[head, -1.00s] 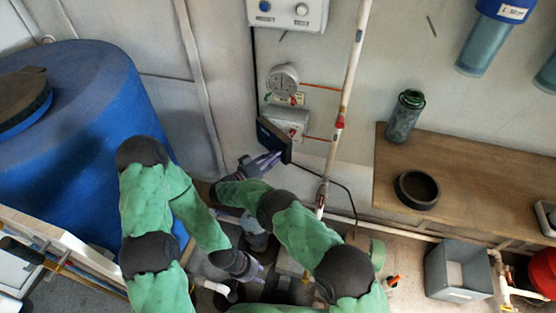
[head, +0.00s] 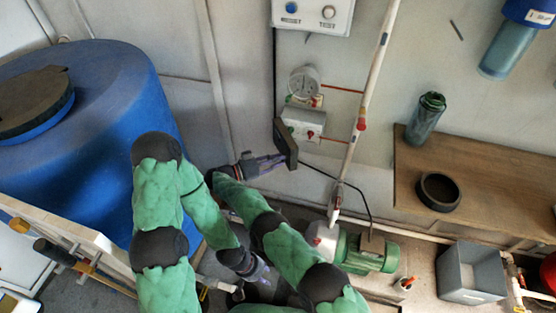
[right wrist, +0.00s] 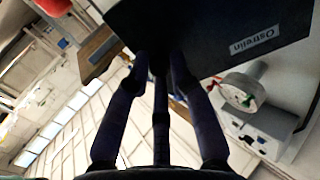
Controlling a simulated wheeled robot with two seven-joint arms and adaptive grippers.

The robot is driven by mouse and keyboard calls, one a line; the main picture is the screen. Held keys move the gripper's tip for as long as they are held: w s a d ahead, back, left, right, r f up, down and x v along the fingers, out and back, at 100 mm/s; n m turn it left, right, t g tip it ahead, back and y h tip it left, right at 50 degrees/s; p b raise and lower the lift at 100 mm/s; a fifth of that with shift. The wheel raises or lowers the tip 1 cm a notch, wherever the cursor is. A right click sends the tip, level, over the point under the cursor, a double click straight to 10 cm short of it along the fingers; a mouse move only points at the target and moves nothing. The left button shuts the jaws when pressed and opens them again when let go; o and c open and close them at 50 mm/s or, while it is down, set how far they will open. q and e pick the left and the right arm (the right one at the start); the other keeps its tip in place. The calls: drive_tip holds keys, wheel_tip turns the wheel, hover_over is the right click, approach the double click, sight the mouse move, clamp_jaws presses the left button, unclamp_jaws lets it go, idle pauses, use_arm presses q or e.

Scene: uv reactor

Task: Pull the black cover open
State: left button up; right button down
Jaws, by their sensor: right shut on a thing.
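The black cover (head: 286,143) stands swung out from a small grey wall box (head: 304,123) and shows nearly edge-on in the head view. In the right wrist view the cover (right wrist: 215,35) fills the upper part as a dark panel with an "Ostrelin" label. My right gripper (head: 279,160) is shut on the cover's edge; its fingertips (right wrist: 163,62) meet the panel's lower edge. The box's front, with a red detail, is exposed. My left gripper (head: 265,274) is low, away from the cover, partly hidden by my right arm; its jaw state is unclear.
A round gauge (head: 304,82) is above the box, and a white pipe (head: 372,80) runs to its right. A big blue tank (head: 100,130) stands left. A green pump (head: 365,253) and a wooden shelf (head: 490,190) are right. A black cable hangs near the cover.

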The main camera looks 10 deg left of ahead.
drive_tip(key=shift+w+a+r+m+g, duration=0.15)
drive_tip(key=shift+a+r+m+g, duration=0.15)
drive_tip(key=shift+r, duration=0.15)
idle(0.3)
drive_tip(key=c, duration=1.2)
unclamp_jaws()
drive_tip(key=shift+c, duration=0.2)
drive_tip(key=shift+o, duration=0.6)
drive_tip(key=shift+f, duration=0.2)
wheel_tip(320, 180, up, 10)
